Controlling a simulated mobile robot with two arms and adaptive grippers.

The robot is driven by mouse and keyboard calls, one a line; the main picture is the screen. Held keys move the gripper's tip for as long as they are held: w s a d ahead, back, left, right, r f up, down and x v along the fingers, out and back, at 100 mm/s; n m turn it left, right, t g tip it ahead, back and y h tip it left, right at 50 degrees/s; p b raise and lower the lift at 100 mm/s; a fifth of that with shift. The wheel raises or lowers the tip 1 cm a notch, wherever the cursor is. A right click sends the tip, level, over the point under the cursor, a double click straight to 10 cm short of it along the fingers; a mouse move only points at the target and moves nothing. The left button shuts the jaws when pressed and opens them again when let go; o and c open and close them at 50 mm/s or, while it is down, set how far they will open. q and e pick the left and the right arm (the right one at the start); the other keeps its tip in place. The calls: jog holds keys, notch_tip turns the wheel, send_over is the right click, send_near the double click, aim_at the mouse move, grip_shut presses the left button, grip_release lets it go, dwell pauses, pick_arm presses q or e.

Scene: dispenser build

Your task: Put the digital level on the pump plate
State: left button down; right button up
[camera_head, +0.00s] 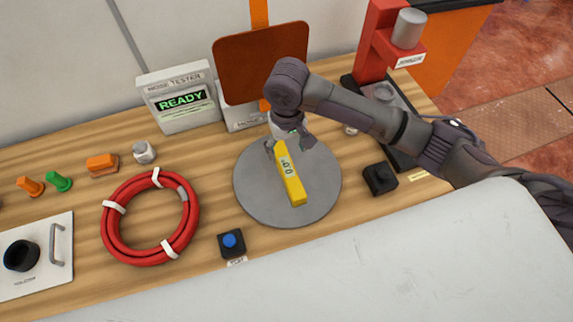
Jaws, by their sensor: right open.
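The digital level (291,178) is a yellow bar with a small display. It lies on a round grey plate (255,195) in the middle of the bench; no label on this plate can be read. My right gripper (289,144) is open above the far end of the level, with its fingers to either side of that end. I cannot tell whether the fingers touch it. My left gripper is not in view.
A red coiled hose (108,222) and a blue-button box (231,243) are left of the plate. The hose tester (181,98) reading READY stands behind. A red stand (377,45) and a black knob box (380,178) are at right.

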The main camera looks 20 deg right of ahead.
aim_at(287, 166)
notch_tip(287, 166, down, 3)
jog(key=shift+f, duration=0.1)
jog(key=shift+f+p, duration=0.3)
jog(key=shift+f, duration=0.65)
notch_tip(287, 166, down, 4)
jog(key=shift+r+p, duration=0.2)
jog(key=shift+p, duration=0.3)
jog(key=shift+f, duration=0.5)
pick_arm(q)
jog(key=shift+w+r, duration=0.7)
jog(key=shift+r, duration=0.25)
pick_arm(e)
jog(key=c, duration=1.3)
grip_shut()
jog(key=shift+r, duration=0.15)
